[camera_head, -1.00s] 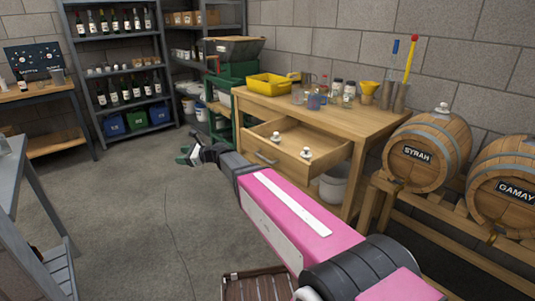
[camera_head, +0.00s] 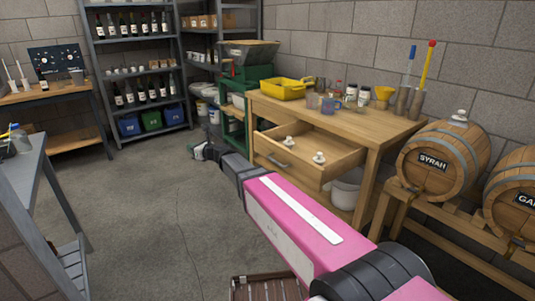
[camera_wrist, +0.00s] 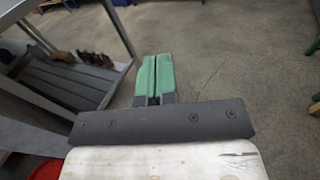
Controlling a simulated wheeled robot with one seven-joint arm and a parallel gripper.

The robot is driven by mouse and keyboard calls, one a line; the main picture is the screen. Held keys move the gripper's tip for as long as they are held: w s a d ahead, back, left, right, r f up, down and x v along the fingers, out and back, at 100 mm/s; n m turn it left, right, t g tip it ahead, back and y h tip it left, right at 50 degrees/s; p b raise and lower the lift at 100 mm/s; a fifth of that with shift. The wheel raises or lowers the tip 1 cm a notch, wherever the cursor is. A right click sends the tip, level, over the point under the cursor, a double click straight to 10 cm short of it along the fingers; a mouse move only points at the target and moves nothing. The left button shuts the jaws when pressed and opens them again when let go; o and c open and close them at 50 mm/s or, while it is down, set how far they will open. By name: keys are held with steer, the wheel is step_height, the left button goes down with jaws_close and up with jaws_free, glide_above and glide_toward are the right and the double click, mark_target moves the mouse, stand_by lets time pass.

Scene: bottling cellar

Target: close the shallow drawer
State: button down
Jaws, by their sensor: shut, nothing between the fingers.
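The shallow drawer (camera_head: 312,158) is pulled out from the front of the wooden workbench (camera_head: 345,122). Two small white-topped items (camera_head: 319,158) are in it, and a dark handle is on its front panel. My pink arm reaches forward past the drawer's front. My gripper (camera_head: 199,152) is beyond the drawer to the left, above the open floor and apart from the drawer front. In the wrist view its green fingers (camera_wrist: 154,76) are together with nothing between them. The drawer does not show in the wrist view.
A yellow tub (camera_head: 283,87), jars and tools stand on the workbench. A white bucket (camera_head: 345,192) is under it. Barrels (camera_head: 443,160) stand at right. A grey table (camera_head: 25,165) is at left.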

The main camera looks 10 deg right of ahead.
steer(key=w+d+f+m+t+h, duration=0.4)
steer(key=w+d+m+t+h, duration=0.1)
steer(key=m+h, duration=0.25)
steer(key=m+g+h, duration=0.6)
steer(key=m+h, duration=0.9)
steer(key=h, duration=0.7)
glide_toward(268, 149)
steer(key=x, duration=0.7)
steer(key=shift+w+d+f, duration=0.15)
steer(key=shift+w+d, duration=0.05)
steer(key=shift+w, duration=0.05)
